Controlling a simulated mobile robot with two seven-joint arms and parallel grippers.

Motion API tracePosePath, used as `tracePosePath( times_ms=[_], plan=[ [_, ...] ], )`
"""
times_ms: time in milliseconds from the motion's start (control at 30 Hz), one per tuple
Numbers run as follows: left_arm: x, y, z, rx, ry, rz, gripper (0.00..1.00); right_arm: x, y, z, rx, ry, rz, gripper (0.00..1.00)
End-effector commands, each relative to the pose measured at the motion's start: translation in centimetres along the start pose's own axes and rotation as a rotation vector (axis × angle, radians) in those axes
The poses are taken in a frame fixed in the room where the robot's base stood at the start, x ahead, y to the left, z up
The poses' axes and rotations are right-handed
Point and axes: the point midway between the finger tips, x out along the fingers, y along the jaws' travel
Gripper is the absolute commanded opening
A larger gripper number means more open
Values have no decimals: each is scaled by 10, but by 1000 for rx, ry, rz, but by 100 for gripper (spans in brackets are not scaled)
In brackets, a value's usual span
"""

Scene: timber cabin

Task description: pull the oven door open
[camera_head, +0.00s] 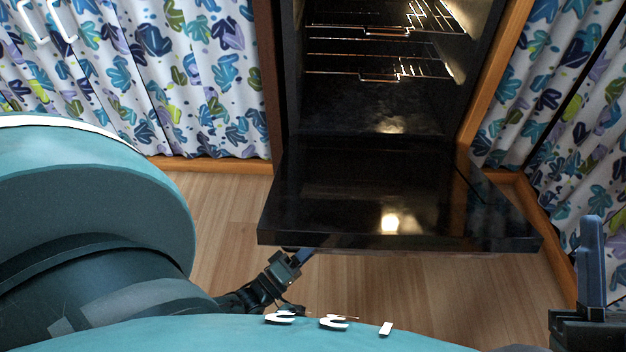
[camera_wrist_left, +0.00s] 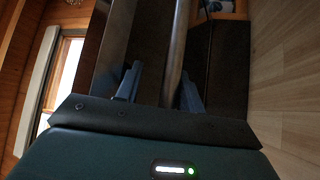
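The black oven door (camera_head: 400,200) is folded down and lies nearly flat in front of the open oven cavity (camera_head: 375,105). My left gripper (camera_head: 292,262) is below the door's front edge, toward its left end. In the left wrist view, the two fingers of this gripper (camera_wrist_left: 160,90) stand apart on either side of a grey bar handle (camera_wrist_left: 176,50). A gap shows on the left of the bar; the right finger is close to it. In the head view the handle is mostly hidden under the door edge. My right gripper (camera_head: 590,265) is at the lower right, away from the door, with one finger visible.
Wire racks (camera_head: 380,70) are inside the oven. Patterned curtains (camera_head: 215,80) hang on the left, and more curtains (camera_head: 590,120) hang on the right. Bare wooden floor (camera_head: 225,215) shows left of and below the door.

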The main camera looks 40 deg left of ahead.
Motion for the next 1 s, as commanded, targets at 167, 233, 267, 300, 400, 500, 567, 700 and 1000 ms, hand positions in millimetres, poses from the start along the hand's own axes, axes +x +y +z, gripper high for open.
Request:
tracePosePath(
  times_ms=[167, 233, 267, 300, 400, 500, 567, 700, 1000],
  plan=[
    [10, 41, -10, 0, -1, 8, 40, -9, -7, 15, 118, -183, 23, 36],
    [13, 52, -13, -1, -1, 8, 40, -16, -12, 21, 161, -247, 31, 36],
    [14, 57, -14, -1, -1, 8, 40, -19, -14, 24, 177, -273, 34, 36],
    [15, 62, -15, -2, -1, 8, 40, -22, -16, 26, 196, -303, 37, 36],
    [18, 72, -17, -2, -2, 8, 40, -30, -22, 32, 233, -364, 43, 36],
    [19, 77, -18, -1, -2, 8, 40, -36, -26, 36, 256, -400, 46, 36],
    [19, 78, -18, -1, -2, 8, 40, -37, -27, 37, 263, -410, 47, 36],
    [20, 77, -19, -1, -1, 8, 40, -38, -28, 38, 266, -415, 48, 36],
    [14, 74, -18, -1, -2, 6, 40, -40, -28, 40, 265, -412, 48, 36]
  ],
)
